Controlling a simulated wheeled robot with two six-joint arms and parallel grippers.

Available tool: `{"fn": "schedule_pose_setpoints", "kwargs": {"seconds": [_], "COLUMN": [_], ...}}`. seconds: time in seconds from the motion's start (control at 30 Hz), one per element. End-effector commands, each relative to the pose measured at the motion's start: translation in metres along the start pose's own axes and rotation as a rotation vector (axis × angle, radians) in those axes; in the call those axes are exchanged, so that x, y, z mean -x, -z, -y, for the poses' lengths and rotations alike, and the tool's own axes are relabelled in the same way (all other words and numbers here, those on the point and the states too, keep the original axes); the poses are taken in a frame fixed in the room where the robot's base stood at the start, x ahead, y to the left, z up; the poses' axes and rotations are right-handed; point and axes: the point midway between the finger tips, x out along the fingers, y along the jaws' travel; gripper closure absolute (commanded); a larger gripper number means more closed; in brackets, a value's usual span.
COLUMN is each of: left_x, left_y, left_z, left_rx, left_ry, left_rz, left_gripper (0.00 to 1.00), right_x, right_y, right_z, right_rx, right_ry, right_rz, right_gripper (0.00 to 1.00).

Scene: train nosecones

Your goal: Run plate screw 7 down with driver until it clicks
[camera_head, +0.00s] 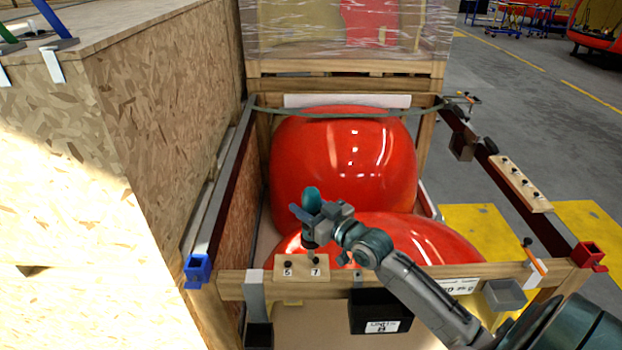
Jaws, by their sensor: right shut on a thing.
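The small wooden plate (301,268) sits on the crate's front rail and carries the printed numbers 5 and 7. Plate screw 7 (315,259) is a dark head above the 7; another dark screw (288,264) stands by the 5. My right gripper (315,220) is shut on the driver (312,196), whose teal rounded top shows above the jaws. The driver is roughly upright above the screw 7 end of the plate. Its lower end is small and dark, and I cannot tell whether it touches the screw. My left gripper is not in view.
Red nosecones (345,160) fill the open crate behind the plate. A black bin (380,312) and a grey bin (505,295) hang at the front rail. Blue (198,268) and red (590,255) brackets mark its corners. A tall chipboard crate (150,110) stands left.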

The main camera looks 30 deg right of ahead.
Motion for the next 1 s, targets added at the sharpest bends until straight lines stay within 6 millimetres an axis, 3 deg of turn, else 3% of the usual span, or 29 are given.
{"fn": "schedule_pose_setpoints", "kwargs": {"seconds": [0.03,0.23,0.7,1.0], "left_x": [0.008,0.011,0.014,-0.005], "left_y": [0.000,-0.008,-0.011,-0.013], "left_z": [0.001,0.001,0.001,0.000], "left_rx": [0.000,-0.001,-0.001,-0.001], "left_ry": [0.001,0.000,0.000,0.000], "left_rz": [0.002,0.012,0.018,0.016], "left_gripper": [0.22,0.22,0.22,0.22], "right_x": [-0.003,-0.008,-0.007,-0.007], "right_y": [0.014,0.026,0.028,0.008], "right_z": [-0.009,-0.024,-0.024,-0.024], "right_rx": [0.006,0.002,0.002,0.002], "right_ry": [0.000,-0.002,-0.004,-0.004], "right_rz": [-0.001,0.002,0.004,0.003], "right_gripper": [0.86,0.86,0.86,0.86]}}
